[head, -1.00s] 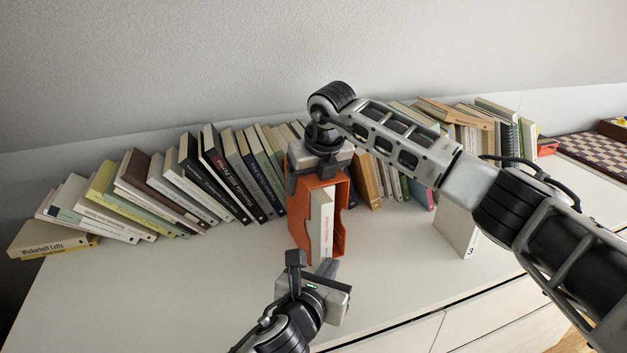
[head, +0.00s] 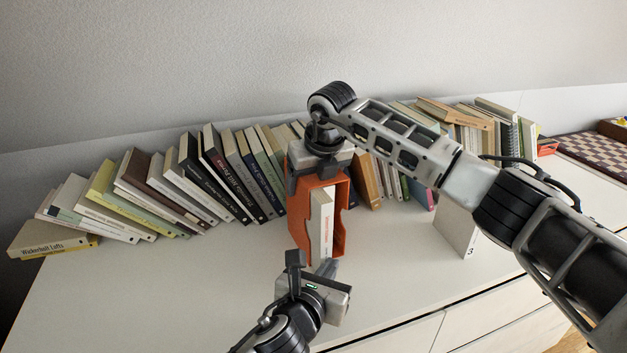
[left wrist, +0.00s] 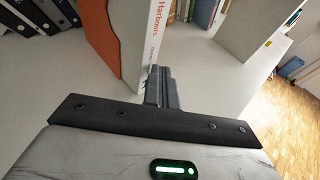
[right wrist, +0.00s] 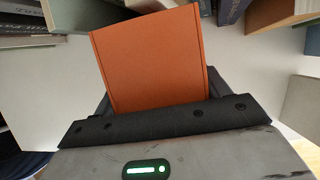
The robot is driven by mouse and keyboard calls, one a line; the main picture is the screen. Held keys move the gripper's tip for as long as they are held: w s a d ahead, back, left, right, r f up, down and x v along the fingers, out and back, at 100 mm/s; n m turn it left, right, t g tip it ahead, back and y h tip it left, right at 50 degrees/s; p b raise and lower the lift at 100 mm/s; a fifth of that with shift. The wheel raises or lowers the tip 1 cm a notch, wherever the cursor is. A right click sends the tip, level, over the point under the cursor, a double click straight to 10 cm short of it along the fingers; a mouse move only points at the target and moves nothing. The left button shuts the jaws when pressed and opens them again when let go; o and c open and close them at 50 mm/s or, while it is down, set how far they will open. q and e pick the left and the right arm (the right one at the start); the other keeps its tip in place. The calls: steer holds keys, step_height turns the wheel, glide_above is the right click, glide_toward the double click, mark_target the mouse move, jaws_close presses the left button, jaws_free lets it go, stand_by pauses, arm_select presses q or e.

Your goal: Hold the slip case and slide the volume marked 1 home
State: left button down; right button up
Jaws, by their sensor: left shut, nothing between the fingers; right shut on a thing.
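The orange slip case (head: 340,215) stands upright on the white top, its open side towards me. A white volume with red lettering (head: 326,225) stands inside it, spine outward; its number cannot be read. The left wrist view shows this spine (left wrist: 156,40) beside the orange wall (left wrist: 118,35). My right gripper (head: 318,174) is shut on the top of the case; its wrist view shows the case (right wrist: 150,65) between the fingers. My left gripper (head: 328,268) is shut and empty, its fingertips (left wrist: 160,88) close at the spine's lower end; contact cannot be told.
Another pale volume (head: 456,228) stands alone on the right, with a small dark mark low down. Rows of leaning books (head: 190,185) line the back. A chessboard (head: 597,152) lies far right. The white top (head: 170,290) is clear at front left.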

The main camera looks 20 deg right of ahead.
mark_target(318, 256)
arm_select(q)
steer(key=shift+w+a, duration=0.15)
steer(key=shift+w, duration=0.95)
steer(key=shift+w+a, duration=0.1)
steer(key=shift+w, duration=1)
arm_select(e)
steer(key=shift+r, duration=0.1)
arm_select(q)
steer(key=shift+s, duration=0.15)
steer(key=shift+s+d, duration=0.2)
steer(key=shift+s, duration=1.25)
steer(key=shift+s+d, duration=0.15)
steer(key=shift+s, duration=1.3)
arm_select(e)
steer(key=o, duration=1.1)
steer(key=shift+o, duration=0.2)
